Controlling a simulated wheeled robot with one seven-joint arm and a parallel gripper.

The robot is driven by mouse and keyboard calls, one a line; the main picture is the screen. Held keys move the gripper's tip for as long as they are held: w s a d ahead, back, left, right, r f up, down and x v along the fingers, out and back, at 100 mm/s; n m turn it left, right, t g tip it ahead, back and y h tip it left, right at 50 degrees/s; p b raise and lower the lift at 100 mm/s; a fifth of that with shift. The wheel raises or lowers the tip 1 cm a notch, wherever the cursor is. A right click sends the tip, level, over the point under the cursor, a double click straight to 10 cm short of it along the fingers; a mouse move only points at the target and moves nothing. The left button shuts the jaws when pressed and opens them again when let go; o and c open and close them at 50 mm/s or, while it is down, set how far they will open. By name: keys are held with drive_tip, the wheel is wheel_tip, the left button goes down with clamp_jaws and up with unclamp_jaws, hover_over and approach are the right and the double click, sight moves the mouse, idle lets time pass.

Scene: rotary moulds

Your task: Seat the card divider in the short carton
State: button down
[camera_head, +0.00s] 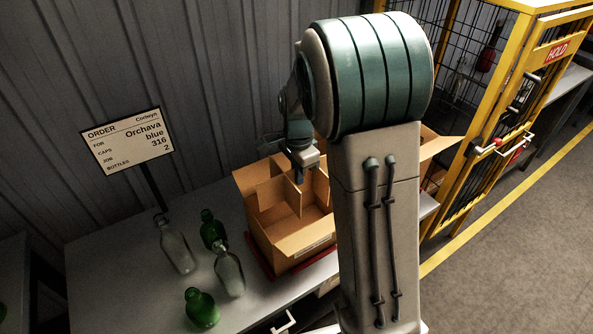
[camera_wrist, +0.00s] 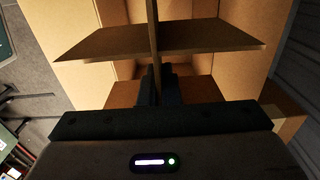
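The carton (camera_head: 292,252) is open, with flaps spread, on the work table. The card divider (camera_head: 292,190) is two crossed brown panels, seen within the carton's opening; its lower edges are hidden, so I cannot tell how deep it sits. My gripper (camera_head: 300,178) is over the carton, pointing down at the divider. In the wrist view, the fingers of my gripper (camera_wrist: 158,82) are closed on either side of one panel of the divider (camera_wrist: 160,43), and carton walls surround it.
Two green bottles (camera_head: 203,308) (camera_head: 212,230) and two clear bottles (camera_head: 229,273) (camera_head: 176,246) stand left of the carton. An order sign (camera_head: 127,141) stands behind them. A red base (camera_head: 321,262) lies under the carton. A yellow cage (camera_head: 480,110) stands at right. My arm hides the carton's right side.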

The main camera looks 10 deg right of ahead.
drive_tip(key=shift+f+b, duration=0.4)
drive_tip(key=shift+f, duration=0.45)
drive_tip(key=shift+a, duration=0.15)
wheel_tip(320, 180, down, 16)
drive_tip(key=b, duration=1.1)
idle(0.9)
drive_tip(key=shift+f+b, duration=1)
drive_tip(key=shift+f, duration=0.55)
idle(0.3)
idle(0.4)
drive_tip(key=c, duration=1.2)
unclamp_jaws()
drive_tip(key=shift+o, duration=0.2)
